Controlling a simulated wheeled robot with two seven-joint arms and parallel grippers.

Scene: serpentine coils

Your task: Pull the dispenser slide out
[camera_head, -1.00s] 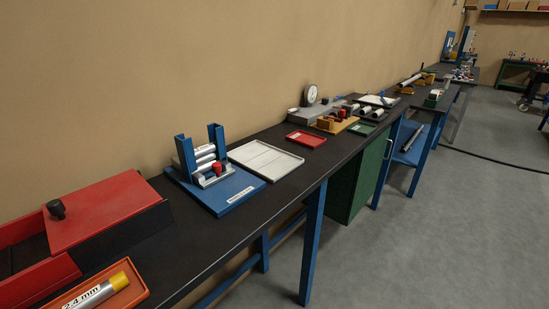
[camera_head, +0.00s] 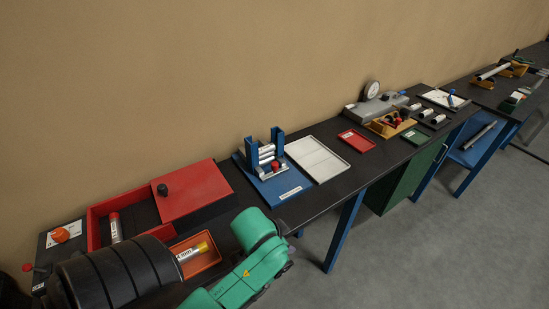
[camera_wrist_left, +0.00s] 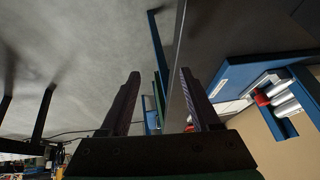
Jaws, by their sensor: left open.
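The dispenser has a blue base (camera_head: 285,187) and two blue uprights (camera_head: 277,141) with several silver rods (camera_head: 266,152) stacked between them. Its slide (camera_head: 264,172) is low at the front, with a red knob (camera_head: 275,165) on it. In the left wrist view the dispenser base (camera_wrist_left: 238,72) and red knob (camera_wrist_left: 262,99) are at the right, tilted. My left gripper (camera_wrist_left: 160,85) is open and empty there, its fingers apart from the dispenser. In the head view my green and black left arm comes in at the bottom left; its fingers cannot be made out. My right gripper is not in view.
A white tray (camera_head: 318,159) lies right of the dispenser, then a red tray (camera_head: 356,140). A red box with a sliding lid (camera_head: 195,188) and an orange tray (camera_head: 204,262) are at left. The dark bench's front edge and open floor (camera_head: 430,235) lie to the right.

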